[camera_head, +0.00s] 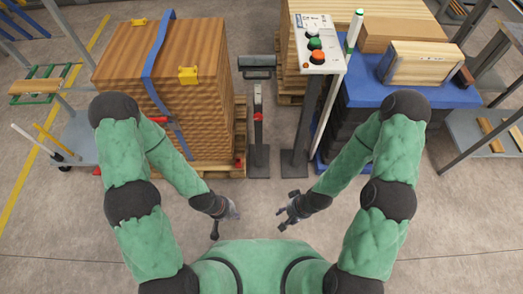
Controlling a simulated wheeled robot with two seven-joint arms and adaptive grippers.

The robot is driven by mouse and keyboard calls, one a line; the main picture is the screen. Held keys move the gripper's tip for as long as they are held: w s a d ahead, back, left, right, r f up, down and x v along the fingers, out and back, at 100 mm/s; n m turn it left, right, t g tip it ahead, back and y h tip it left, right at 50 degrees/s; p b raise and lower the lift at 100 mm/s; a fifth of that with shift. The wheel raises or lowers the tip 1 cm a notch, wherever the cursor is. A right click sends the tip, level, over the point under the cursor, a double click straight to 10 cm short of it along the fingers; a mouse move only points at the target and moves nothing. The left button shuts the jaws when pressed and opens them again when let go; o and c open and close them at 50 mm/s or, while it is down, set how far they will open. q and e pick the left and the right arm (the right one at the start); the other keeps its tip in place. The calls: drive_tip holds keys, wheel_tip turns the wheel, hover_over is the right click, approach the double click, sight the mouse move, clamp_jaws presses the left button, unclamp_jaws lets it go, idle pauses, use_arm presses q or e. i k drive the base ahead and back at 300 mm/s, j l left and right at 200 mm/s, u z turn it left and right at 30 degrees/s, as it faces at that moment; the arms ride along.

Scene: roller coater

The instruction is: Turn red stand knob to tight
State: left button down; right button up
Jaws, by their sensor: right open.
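A dark roller stand (260,137) stands upright in the middle, with a grey roller (257,63) across its top. A small red part (257,91), which looks like the stand's knob, sits on the post below the roller. Its tightness cannot be told. My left gripper (227,216) is low in the picture, left of the stand and apart from it; its jaw state is unclear. My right gripper (284,215) is open and empty, right of the stand's line. Both grippers are well on my side of the stand and touch nothing visible.
A strapped wood stack (190,100) on a pallet stands left of the stand. A control panel (316,45) on a grey post (302,125) is close on the right. A blue-topped table (360,92) with boxes lies beyond it. The floor before the stand is clear.

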sight(258, 117)
drive_tip(key=i+j+z, duration=0.45)
drive_tip(key=j, duration=0.2)
drive_tip(key=j+z, duration=0.2)
drive_tip(key=j, duration=0.15)
drive_tip(key=i+j+z, duration=0.25)
drive_tip(key=j, duration=0.15)
drive_tip(key=j+z, duration=0.2)
drive_tip(key=j, duration=0.15)
